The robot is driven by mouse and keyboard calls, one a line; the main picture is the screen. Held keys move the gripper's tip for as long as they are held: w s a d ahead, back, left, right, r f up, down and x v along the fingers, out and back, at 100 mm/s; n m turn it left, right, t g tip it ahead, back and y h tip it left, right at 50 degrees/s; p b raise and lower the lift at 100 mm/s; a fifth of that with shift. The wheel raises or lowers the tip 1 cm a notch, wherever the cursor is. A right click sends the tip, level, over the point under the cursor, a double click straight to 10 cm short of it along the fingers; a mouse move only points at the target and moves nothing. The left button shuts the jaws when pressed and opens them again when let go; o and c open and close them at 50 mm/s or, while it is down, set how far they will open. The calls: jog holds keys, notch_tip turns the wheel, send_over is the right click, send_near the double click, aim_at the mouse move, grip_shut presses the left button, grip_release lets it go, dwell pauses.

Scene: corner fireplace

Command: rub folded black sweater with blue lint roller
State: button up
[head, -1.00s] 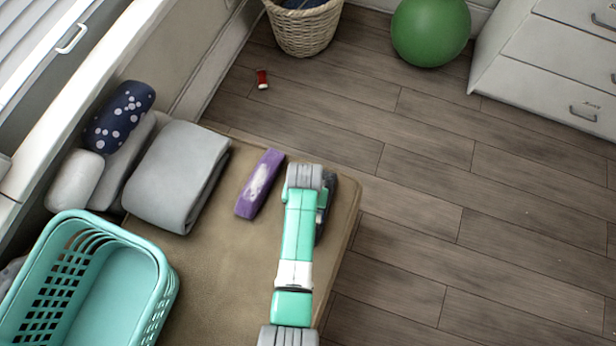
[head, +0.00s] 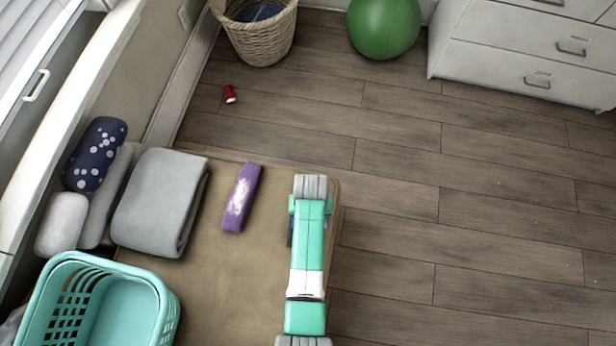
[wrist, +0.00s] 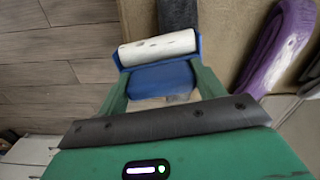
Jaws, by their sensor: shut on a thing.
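In the wrist view my gripper (wrist: 160,84) is shut on the blue lint roller (wrist: 155,77), whose white roll (wrist: 158,48) shows speckles and points away from me. The folded black sweater (wrist: 178,15) appears as a dark strip just beyond the roll; I cannot tell whether they touch. In the head view my arm covers the gripper, the roller and most of the sweater. Only a dark sliver (head: 290,232), unclear what, shows at the arm's left side.
A folded purple garment with white lint (head: 240,198) lies left of my arm on the tan bench (head: 225,290). A grey folded blanket (head: 160,200), pillows and a teal basket (head: 150,285) stand further left. Open wooden floor (head: 400,200) lies right of the bench.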

jog(key=shift+r+p, duration=2.45)
jog(key=shift+r, duration=0.25)
